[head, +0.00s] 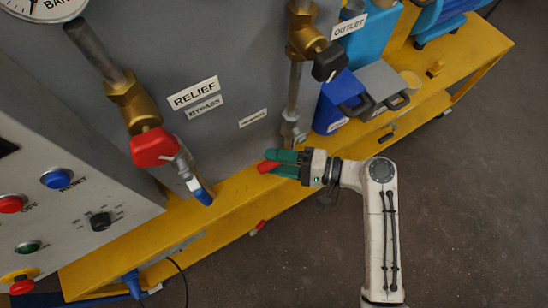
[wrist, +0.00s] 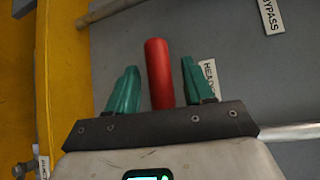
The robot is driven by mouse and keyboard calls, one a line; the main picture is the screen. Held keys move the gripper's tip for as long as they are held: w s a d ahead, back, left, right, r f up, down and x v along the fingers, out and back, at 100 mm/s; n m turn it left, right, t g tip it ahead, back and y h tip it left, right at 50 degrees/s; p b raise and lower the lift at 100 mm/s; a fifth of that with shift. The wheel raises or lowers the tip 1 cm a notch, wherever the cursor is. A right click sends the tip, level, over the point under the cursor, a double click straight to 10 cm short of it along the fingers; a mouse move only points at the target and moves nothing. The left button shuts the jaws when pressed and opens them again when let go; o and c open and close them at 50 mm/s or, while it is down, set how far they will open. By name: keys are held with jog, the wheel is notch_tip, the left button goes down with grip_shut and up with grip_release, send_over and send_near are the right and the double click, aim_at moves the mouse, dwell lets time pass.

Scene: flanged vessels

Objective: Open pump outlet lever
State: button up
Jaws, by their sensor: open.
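My gripper (head: 270,162), with green fingers, is open in front of the grey panel's lower edge. A red cylindrical handle (head: 267,167) shows at its fingertips. In the wrist view the red handle (wrist: 158,75) stands between the two open fingers (wrist: 160,66), with a gap on each side; its lower end is hidden by the gripper body. I cannot see what the handle joins, so I cannot tell for certain that it is the pump outlet lever. The OUTLET label (head: 349,25) is higher up, beside a brass valve (head: 307,41) with a black knob (head: 329,62).
A red-knobbed relief valve (head: 153,147) and a blue-handled lever (head: 200,191) are to the left. The control panel (head: 75,215) is at lower left. A blue container (head: 338,98) stands on the yellow frame (head: 480,65) at right. The floor at right is clear.

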jog(key=shift+a+f, duration=0.1)
jog(key=shift+a, duration=0.55)
jog(key=shift+c, duration=0.5)
grip_shut()
